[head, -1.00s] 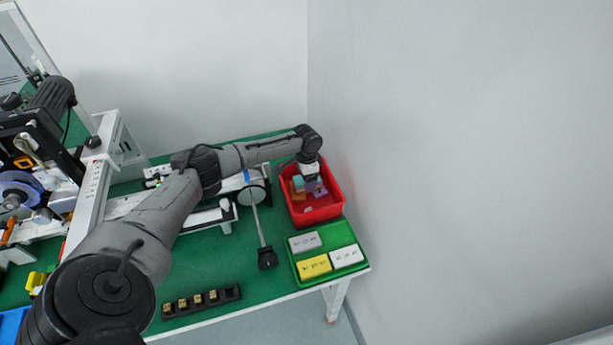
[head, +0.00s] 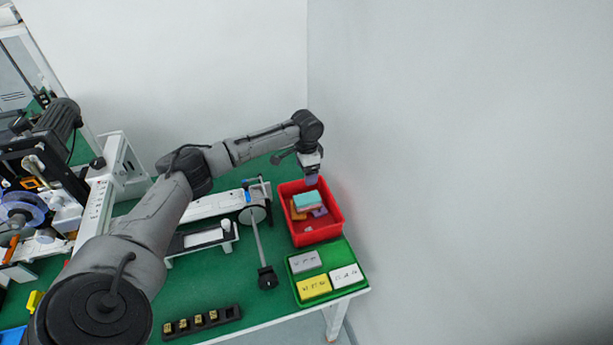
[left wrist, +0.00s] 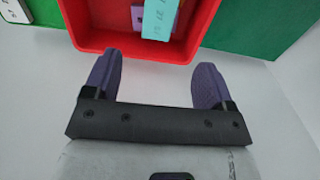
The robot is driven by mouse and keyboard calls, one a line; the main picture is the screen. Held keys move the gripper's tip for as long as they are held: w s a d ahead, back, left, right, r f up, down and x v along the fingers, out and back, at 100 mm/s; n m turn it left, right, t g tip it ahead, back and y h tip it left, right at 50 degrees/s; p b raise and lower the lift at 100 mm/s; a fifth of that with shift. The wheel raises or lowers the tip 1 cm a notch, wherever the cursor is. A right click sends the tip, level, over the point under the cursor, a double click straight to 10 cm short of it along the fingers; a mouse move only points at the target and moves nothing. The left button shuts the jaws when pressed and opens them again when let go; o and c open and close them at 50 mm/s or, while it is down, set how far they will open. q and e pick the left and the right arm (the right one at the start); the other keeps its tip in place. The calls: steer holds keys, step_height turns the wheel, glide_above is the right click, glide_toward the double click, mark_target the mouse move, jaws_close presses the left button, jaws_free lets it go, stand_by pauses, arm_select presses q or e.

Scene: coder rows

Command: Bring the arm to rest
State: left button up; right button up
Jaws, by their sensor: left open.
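My left arm reaches across the green table in the head view. My left gripper (head: 312,179) is above the back edge of the red bin (head: 320,236). In the left wrist view the two purple fingers of my left gripper (left wrist: 155,85) are wide apart with nothing between them. The red bin (left wrist: 142,46) lies just beyond the fingertips. A teal block (head: 307,201) lies in the bin with orange and purple pieces; it also shows in the left wrist view (left wrist: 159,18). My right gripper is not in view.
A green tray (head: 328,297) with grey, yellow and white labelled blocks stands in front of the bin. A black holder (head: 202,322) with several small brass parts is near the front edge. A machine (head: 50,165) stands at the left. A wall is close on the right.

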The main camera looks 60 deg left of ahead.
arm_select(q)
steer(key=shift+r, duration=0.3)
stand_by(0.5)
